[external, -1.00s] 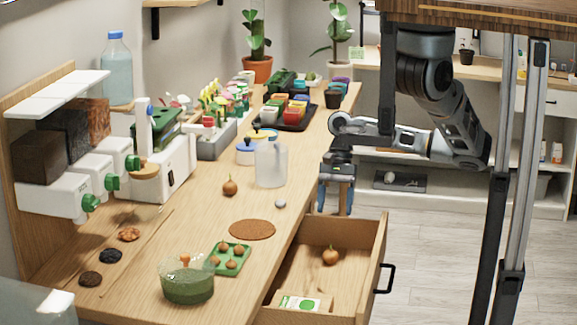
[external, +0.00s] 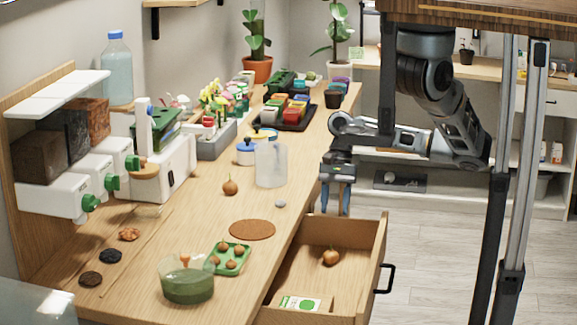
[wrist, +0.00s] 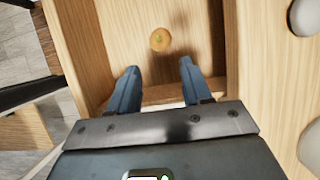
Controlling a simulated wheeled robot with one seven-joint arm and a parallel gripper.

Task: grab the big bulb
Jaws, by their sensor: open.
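A brown onion-like bulb (external: 331,256) lies in the open drawer; it also shows in the wrist view (wrist: 160,40), beyond the fingertips. A similar bulb (external: 230,187) sits on the counter beside the clear jug. Several smaller bulbs sit in a green tray (external: 217,266) on the counter. The drawer bulb looks larger than those in the tray. My gripper (external: 334,211) hangs at the counter's front edge, near the back of the drawer in the external view. Its blue fingers (wrist: 158,68) are apart with nothing between them, short of the drawer bulb.
The wooden drawer (external: 376,262) is pulled out, with a white and green packet (external: 304,303) inside. On the counter are a cork mat (external: 252,230), a grey pebble (external: 280,204), a clear jug (external: 271,165) and a bowl of green stuff (external: 187,284). Open floor lies right of the drawer.

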